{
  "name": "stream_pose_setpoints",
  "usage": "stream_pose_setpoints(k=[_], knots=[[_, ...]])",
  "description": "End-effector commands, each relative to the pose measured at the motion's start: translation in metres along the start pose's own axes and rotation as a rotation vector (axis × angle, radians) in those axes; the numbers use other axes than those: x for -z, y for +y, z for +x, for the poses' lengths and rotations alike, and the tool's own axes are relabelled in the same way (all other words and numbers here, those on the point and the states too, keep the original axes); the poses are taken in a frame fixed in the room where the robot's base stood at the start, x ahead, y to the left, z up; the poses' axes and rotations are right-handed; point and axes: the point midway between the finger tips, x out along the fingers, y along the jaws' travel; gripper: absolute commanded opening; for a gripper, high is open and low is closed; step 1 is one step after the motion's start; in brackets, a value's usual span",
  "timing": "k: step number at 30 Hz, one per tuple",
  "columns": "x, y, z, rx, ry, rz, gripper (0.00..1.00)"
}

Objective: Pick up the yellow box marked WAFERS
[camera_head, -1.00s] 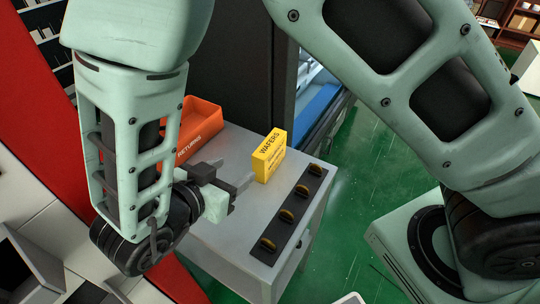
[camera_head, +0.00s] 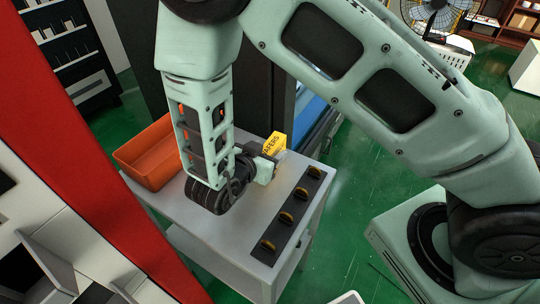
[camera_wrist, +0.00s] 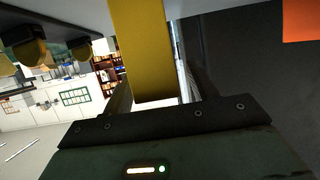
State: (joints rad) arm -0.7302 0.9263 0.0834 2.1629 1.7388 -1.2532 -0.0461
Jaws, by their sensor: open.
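The yellow box marked WAFERS (camera_head: 275,143) stands on the grey table (camera_head: 222,226), partly hidden behind my gripper in the head view. My gripper (camera_head: 269,160) is at the box, low over the table, with its jaws open. In the wrist view the yellow box (camera_wrist: 139,52) fills the space between the two fingers of my gripper (camera_wrist: 155,90). A finger lies on each side of it. I cannot tell whether either finger touches the box.
A black strip (camera_head: 288,215) with several round gold-brown pieces lies along the table's right side. An orange bin (camera_head: 146,158) stands at the table's back left. A dark cabinet stands behind the table. Green floor (camera_head: 352,200) is open to the right.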

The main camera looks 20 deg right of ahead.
Motion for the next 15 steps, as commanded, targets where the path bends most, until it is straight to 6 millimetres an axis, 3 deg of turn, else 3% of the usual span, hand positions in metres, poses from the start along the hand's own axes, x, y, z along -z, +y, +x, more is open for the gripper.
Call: stream_pose_setpoints(k=[4,11,15], knots=[[0.0,0.0004,0.0133,-0.001,0.0,0.0,0.58],[-0.0004,-0.0001,0.0145,0.001,0.0,0.001,0.58],[-0.0004,-0.0001,0.0144,0.001,0.0,0.0,0.22]])
